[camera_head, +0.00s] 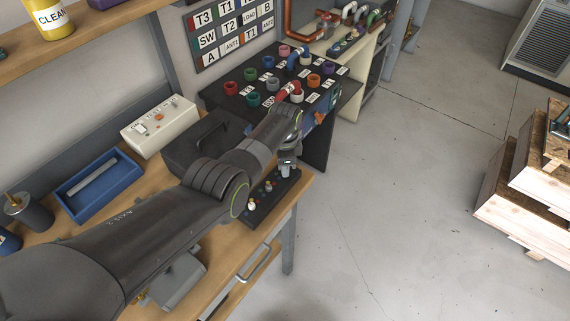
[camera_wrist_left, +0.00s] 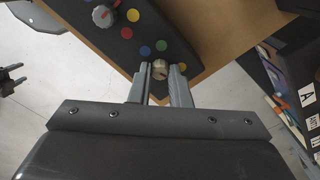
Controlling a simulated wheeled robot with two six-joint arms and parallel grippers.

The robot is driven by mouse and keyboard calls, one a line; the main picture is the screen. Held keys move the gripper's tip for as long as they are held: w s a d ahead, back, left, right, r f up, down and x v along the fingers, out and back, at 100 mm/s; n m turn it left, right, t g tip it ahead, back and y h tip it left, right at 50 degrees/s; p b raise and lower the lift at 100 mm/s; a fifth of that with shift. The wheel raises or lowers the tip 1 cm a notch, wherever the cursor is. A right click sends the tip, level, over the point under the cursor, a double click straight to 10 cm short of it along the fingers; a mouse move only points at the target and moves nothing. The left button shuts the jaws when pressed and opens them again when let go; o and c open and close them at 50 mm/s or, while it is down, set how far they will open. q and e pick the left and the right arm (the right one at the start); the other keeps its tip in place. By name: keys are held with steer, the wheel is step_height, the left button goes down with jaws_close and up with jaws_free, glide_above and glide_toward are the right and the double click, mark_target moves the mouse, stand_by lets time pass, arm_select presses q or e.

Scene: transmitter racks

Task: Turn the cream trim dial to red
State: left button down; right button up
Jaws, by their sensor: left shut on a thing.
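A dark dial panel (camera_head: 268,197) lies along the front edge of the bench; it also shows in the left wrist view (camera_wrist_left: 165,28). The cream dial (camera_wrist_left: 159,68) is at the panel's end, with a blue dot (camera_wrist_left: 145,50) and a green dot (camera_wrist_left: 161,46) beside it. My left gripper (camera_wrist_left: 160,76) is shut on this dial, one finger on each side. In the head view my left gripper (camera_head: 287,166) is over the panel's far end and hides much of the dial. I cannot read which colour the dial points to. My right gripper is not clearly in view.
Another dial with a red top (camera_wrist_left: 103,15) stands farther along the panel. A black case (camera_head: 200,141), a cream box (camera_head: 158,126) and a blue tray (camera_head: 98,187) are behind my left arm. A board with coloured connectors (camera_head: 262,90) stands beyond.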

arm_select(q)
steer(key=shift+r+m, duration=0.1)
steer(key=shift+m, duration=1.5)
steer(key=shift+w, duration=0.1)
steer(key=c, duration=1.3)
jaws_free()
steer(key=shift+c, duration=0.2)
